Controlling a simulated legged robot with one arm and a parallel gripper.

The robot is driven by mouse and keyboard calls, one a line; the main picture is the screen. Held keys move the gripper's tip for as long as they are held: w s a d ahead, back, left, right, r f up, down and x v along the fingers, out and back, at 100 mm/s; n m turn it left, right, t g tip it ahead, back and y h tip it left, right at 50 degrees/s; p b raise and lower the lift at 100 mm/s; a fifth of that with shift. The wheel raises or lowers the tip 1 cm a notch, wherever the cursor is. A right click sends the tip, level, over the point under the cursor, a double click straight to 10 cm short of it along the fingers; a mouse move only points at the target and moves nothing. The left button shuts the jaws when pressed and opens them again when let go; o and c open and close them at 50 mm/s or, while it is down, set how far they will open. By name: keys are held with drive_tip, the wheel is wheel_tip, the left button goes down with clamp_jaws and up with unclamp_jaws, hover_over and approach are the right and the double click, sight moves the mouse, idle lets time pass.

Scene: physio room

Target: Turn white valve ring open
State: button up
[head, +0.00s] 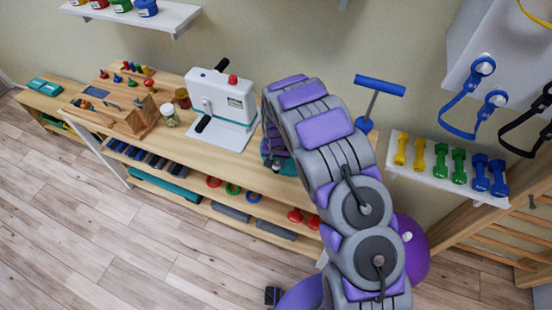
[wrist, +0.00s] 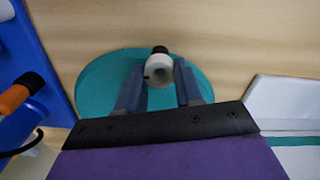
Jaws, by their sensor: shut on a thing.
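The white valve ring (wrist: 158,66) shows in the wrist view, with a dark opening and a black piece just behind it. It stands over a round teal base (wrist: 100,85) on the wooden bench top. My gripper (wrist: 160,75) is shut on the white ring, with one grey-blue finger on each side of it. In the head view my arm hides the ring and most of the teal base (head: 288,167); only part of the base's edge shows beside my arm.
A white machine (head: 222,95) with black handles stands left of my arm on the bench. A blue T-handle (head: 380,85) rises to the right. A shelf (head: 495,200) holds small dumbbells at the right. Wooden floor (head: 60,200) in front is clear.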

drive_tip(key=shift+n+p, duration=0.45)
drive_tip(key=shift+n, duration=0.55)
drive_tip(key=o, duration=1)
drive_tip(key=shift+d, duration=0.1)
wheel_tip(320, 180, up, 17)
drive_tip(key=shift+r+p, duration=0.15)
drive_tip(key=shift+p, duration=0.6)
drive_tip(key=shift+a, duration=0.2)
